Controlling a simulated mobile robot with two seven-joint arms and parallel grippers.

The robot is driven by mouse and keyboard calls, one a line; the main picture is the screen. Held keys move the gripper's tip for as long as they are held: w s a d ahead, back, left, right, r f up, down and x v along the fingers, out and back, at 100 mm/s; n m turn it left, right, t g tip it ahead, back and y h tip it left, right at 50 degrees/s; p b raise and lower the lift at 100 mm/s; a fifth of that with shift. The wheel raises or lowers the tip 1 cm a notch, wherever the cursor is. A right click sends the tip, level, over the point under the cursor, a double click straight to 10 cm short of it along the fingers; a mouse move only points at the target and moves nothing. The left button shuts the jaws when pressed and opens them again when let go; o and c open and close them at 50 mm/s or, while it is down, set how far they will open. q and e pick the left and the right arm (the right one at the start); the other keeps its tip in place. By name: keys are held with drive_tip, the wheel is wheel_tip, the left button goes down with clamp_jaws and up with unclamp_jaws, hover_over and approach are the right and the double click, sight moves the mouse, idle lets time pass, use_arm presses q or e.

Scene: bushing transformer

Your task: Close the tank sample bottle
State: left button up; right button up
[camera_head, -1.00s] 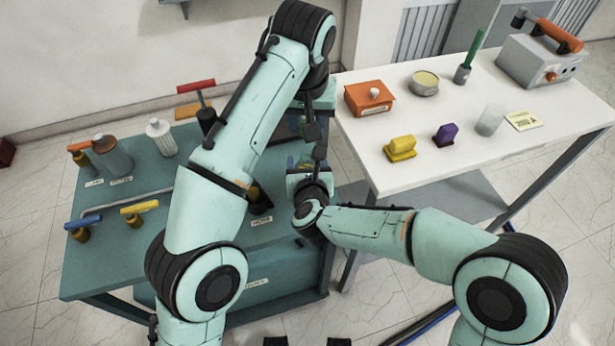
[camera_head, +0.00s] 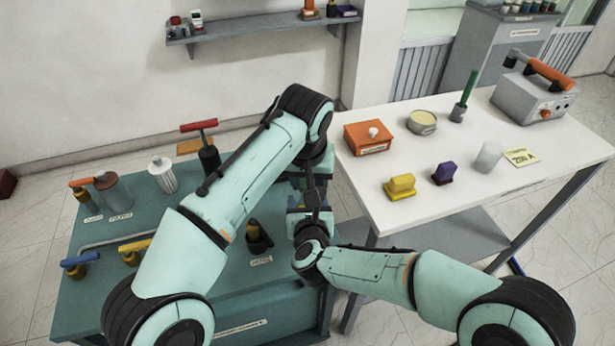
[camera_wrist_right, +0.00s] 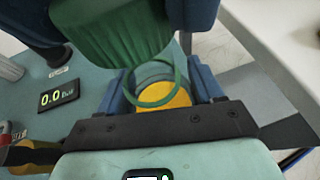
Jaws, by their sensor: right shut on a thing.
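In the right wrist view, my right gripper (camera_wrist_right: 160,94) is shut on the sample bottle (camera_wrist_right: 163,97), a round vessel with a clear wall, a green ring and yellow contents. My left gripper (camera_wrist_right: 122,25) has its blue fingers on both sides of a ribbed green cap (camera_wrist_right: 112,32) and appears shut on it. The cap is tilted just above the bottle mouth and overlaps its far edge; I cannot tell whether they touch. In the head view, my left gripper (camera_head: 312,188) and right gripper (camera_head: 303,216) meet over the teal bench, mostly hiding bottle and cap.
The teal bench (camera_head: 85,233) holds several valves and a filter. A display (camera_wrist_right: 57,94) reads 0.0. The white table (camera_head: 470,215) at right carries an orange box (camera_head: 368,138), a tin (camera_head: 422,122), yellow (camera_head: 399,187) and purple (camera_head: 443,174) blocks, and a glass (camera_head: 487,157).

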use_arm(q)
drive_tip(key=shift+f, duration=0.1)
drive_tip(key=shift+f, duration=0.75)
drive_tip(key=shift+f, duration=0.35)
